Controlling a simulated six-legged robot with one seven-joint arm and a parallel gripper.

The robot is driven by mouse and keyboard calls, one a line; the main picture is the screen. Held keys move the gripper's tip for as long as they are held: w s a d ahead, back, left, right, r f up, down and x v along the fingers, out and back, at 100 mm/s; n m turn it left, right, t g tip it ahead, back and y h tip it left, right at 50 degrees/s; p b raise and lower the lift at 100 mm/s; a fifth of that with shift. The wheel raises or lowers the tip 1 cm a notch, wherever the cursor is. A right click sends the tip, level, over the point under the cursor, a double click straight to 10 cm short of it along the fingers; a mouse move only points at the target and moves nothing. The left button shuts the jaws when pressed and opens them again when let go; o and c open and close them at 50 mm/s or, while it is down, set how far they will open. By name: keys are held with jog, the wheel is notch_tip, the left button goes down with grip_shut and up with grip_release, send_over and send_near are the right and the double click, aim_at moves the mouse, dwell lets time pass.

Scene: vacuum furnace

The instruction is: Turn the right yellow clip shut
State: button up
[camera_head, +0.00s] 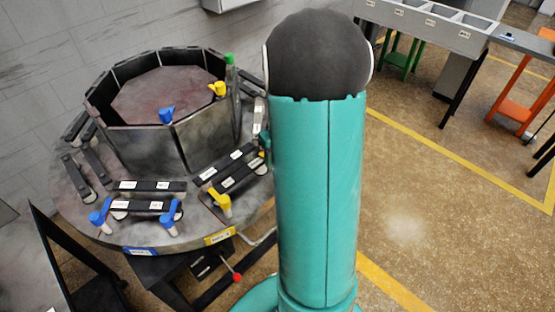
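A yellow clip (222,203) sits at the lower left end of the dark bars in the yellow-labelled section of the round furnace base (185,235). My gripper is out of view.
A lever with a red knob (237,277) sticks out below the base. Tables (425,22) stand at the back right.

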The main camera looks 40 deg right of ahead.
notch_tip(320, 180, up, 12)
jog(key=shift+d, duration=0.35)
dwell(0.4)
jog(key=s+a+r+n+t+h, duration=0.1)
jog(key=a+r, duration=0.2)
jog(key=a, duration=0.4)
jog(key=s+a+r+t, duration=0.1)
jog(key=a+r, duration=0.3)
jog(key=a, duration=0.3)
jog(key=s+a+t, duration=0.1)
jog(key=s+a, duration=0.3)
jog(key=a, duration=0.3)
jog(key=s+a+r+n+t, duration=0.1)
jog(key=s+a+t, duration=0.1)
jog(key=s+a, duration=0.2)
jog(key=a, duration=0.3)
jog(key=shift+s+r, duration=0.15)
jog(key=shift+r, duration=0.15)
